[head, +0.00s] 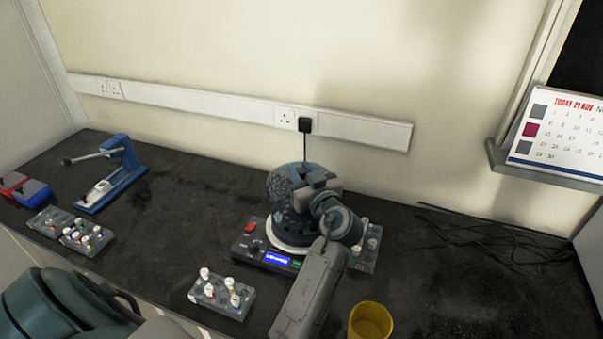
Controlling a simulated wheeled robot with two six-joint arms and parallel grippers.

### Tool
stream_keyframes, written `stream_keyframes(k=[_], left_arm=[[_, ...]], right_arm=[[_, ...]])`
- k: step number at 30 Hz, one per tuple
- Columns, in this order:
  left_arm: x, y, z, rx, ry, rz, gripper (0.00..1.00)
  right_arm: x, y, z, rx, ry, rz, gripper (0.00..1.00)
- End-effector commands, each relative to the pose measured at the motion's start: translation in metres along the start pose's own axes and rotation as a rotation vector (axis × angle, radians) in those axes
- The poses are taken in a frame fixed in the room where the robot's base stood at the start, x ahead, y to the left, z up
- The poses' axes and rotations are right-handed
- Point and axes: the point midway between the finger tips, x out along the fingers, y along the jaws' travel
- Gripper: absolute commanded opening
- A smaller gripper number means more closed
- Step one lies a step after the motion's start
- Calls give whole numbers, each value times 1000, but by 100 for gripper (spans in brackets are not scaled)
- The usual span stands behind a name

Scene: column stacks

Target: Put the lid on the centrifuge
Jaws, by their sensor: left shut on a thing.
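The centrifuge (249,251) stands on the dark bench. It has a red switch, a knob and a lit blue display on its front, and a pale ring around its top. The dark, see-through domed lid (283,184) is over the rotor of the centrifuge. I cannot tell whether the lid touches the ring or is slightly above it. My left gripper (314,184) is shut on the lid at its top. My wrist and forearm hide the right side of the centrifuge. My right gripper is not in view.
A rack of capped tubes (222,293) stands in front of the centrifuge, and another rack (370,248) is at its right. A yellow cup (370,321) is near the front edge. A blue press (118,170) and more racks stand left. Cables (490,236) lie right.

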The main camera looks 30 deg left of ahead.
Motion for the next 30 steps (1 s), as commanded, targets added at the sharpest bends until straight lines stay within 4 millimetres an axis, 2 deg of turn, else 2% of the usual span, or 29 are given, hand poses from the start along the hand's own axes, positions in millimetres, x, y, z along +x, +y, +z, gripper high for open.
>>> stream_keyframes(k=[30], left_arm=[[0, 0, 0, -1, 0, 0, 0]], right_arm=[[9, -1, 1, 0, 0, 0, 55]])
